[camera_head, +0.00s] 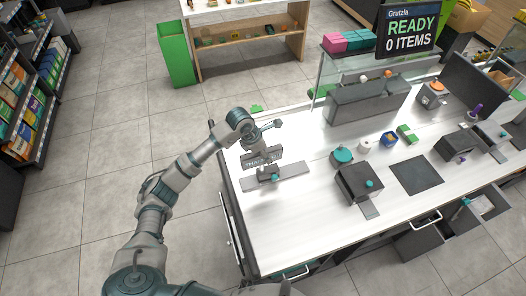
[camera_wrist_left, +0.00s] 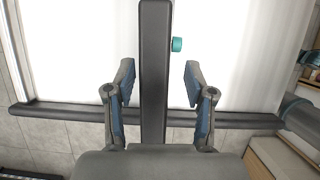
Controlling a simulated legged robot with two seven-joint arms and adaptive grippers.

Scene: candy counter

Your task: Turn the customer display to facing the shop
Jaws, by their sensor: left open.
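The customer display appears to be a small dark panel (camera_head: 262,156) with pale lettering, low over a flat grey base (camera_head: 290,171) at the counter's left end. Its lettering faces my side. A small teal knob (camera_head: 274,177) sits on its near side. My left gripper (camera_head: 261,143) is just above and behind the panel, partly hidden by it. In the left wrist view the gripper (camera_wrist_left: 160,95) is open, fingers apart on both sides of a long dark bar (camera_wrist_left: 154,60). The teal knob (camera_wrist_left: 177,44) shows right of the bar. I cannot tell whether the fingers touch. My right gripper is out of view.
A larger screen (camera_head: 408,30) reading "READY 0 ITEMS" stands at the back right. Right of the small panel are a teal round container (camera_head: 342,156) and a dark box-shaped device (camera_head: 358,182). The white counter (camera_head: 312,222) is bare in front.

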